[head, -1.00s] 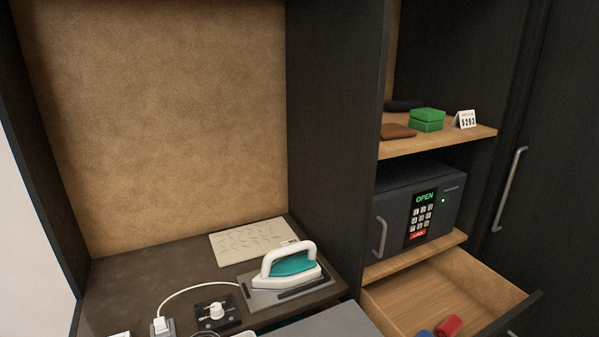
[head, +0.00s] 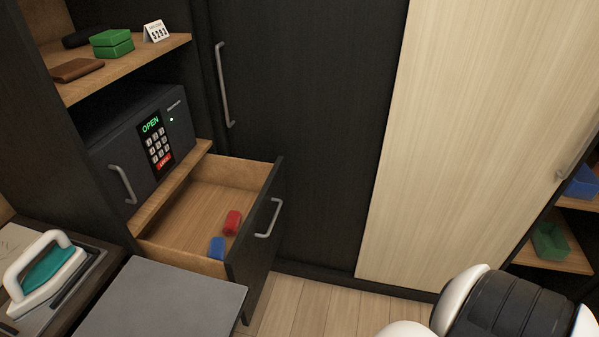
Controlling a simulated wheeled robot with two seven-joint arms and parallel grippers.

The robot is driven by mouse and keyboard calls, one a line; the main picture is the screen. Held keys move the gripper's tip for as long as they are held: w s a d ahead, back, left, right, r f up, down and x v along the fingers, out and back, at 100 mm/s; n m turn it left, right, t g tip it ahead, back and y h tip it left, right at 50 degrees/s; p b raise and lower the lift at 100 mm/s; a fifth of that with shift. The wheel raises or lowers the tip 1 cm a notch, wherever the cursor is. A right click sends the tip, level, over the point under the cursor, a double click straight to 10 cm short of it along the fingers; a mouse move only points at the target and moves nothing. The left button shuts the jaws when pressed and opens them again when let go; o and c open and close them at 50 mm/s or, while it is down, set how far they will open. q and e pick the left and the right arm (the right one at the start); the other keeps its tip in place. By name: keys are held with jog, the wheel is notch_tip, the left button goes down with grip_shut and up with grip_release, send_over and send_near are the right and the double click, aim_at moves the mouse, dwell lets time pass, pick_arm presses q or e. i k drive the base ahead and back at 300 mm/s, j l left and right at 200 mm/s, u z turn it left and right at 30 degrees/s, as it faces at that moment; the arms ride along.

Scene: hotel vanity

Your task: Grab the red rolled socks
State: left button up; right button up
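The red rolled socks (head: 232,222) lie inside the open wooden drawer (head: 190,207), toward its front panel. A blue rolled item (head: 217,248) lies in the same drawer, just nearer to me and to the left of the red one. Neither of my grippers shows in the head view. A white and black part of my own body is at the bottom right.
A safe (head: 140,140) reading OPEN stands above the drawer. A grey surface (head: 165,300) and an iron (head: 45,275) are at the lower left. A shelf holds a green box (head: 112,43). Bare wood floor (head: 320,305) lies right of the drawer. Bins (head: 550,240) stand far right.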

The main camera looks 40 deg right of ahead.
aim_at(233, 221)
jog(key=z, duration=0.75)
jog(key=i+l, duration=0.1)
jog(key=l+u, duration=0.05)
jog(key=l, duration=0.05)
